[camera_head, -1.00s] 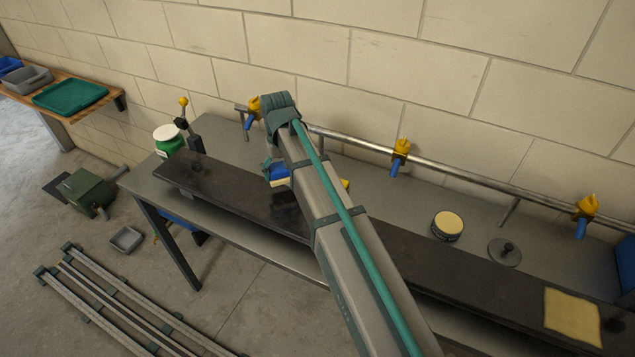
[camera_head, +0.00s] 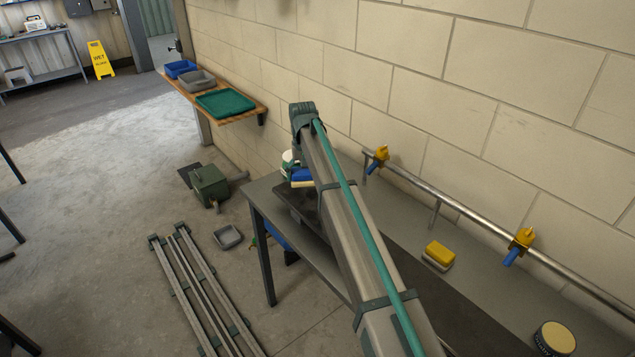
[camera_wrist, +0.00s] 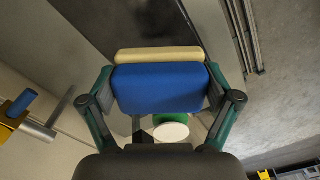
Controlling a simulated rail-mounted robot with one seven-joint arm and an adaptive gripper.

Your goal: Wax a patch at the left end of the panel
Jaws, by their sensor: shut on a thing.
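My gripper (camera_wrist: 160,100) is shut on a blue applicator block (camera_wrist: 160,88) with a cream pad (camera_wrist: 158,55). In the head view the applicator (camera_head: 302,174) shows beside my arm, near the left end of the bench; the jaws are mostly hidden there. The dark panel (camera_head: 470,322) lies along the bench, its left part largely hidden by my arm. In the wrist view the panel (camera_wrist: 105,22) lies beyond the pad. I cannot tell whether pad and panel touch. A round tin with a cream-yellow top (camera_head: 554,338) stands at the lower right.
A green jar with a white lid (camera_wrist: 171,131) stands close to the applicator. A yellow sponge (camera_head: 438,251) lies on the bench (camera_head: 400,235). A pipe rail (camera_head: 470,208) with yellow-and-blue fittings runs along the wall. A wooden shelf with trays (camera_head: 225,103) is beyond the bench.

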